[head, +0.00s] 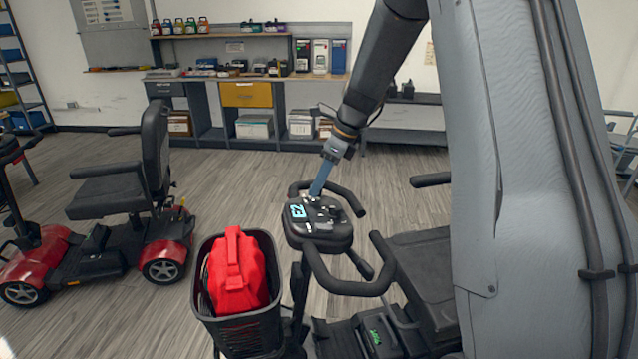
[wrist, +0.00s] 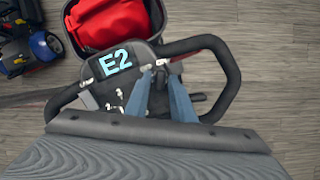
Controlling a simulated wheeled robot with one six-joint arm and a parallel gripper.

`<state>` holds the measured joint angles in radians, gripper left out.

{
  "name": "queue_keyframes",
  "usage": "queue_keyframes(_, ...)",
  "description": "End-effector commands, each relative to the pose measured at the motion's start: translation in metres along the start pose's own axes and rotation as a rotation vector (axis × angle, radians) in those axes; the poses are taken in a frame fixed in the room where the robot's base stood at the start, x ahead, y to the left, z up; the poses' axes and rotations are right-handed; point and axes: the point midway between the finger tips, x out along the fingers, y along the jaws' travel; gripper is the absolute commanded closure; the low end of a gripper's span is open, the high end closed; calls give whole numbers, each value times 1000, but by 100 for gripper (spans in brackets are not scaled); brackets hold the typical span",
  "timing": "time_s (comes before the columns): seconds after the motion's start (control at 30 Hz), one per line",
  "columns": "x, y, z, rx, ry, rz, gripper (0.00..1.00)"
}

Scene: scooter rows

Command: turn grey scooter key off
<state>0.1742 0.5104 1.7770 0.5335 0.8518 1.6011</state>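The near scooter's dark console (head: 322,232) stands in the middle of the head view, between black looped handlebars (head: 345,288). A lit display (wrist: 115,61) on it reads "E2" in the wrist view. My gripper (head: 317,193) reaches down to the console's upper side, at or just above its surface. In the wrist view its two blue fingers (wrist: 160,74) straddle a narrow gap, to the right of the display. Small light and dark controls lie around the fingertips. I cannot make out the key clearly; the fingers may hide it. No grip on anything shows.
A black basket (head: 247,330) with a red bag (head: 238,272) sits at the scooter's front. A red scooter (head: 100,235) stands at left. A workbench (head: 245,80) lines the back wall. Wooden floor (head: 225,185) is free between them.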

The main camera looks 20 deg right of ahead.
Motion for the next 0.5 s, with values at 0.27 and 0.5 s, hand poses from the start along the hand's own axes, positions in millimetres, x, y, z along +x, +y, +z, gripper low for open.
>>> queue_keyframes(0.27, 0, 0, 0, -1, 0, 0, 100)
queue_keyframes(0.5, -1, 0, 0, -45, 0, 11, 100)
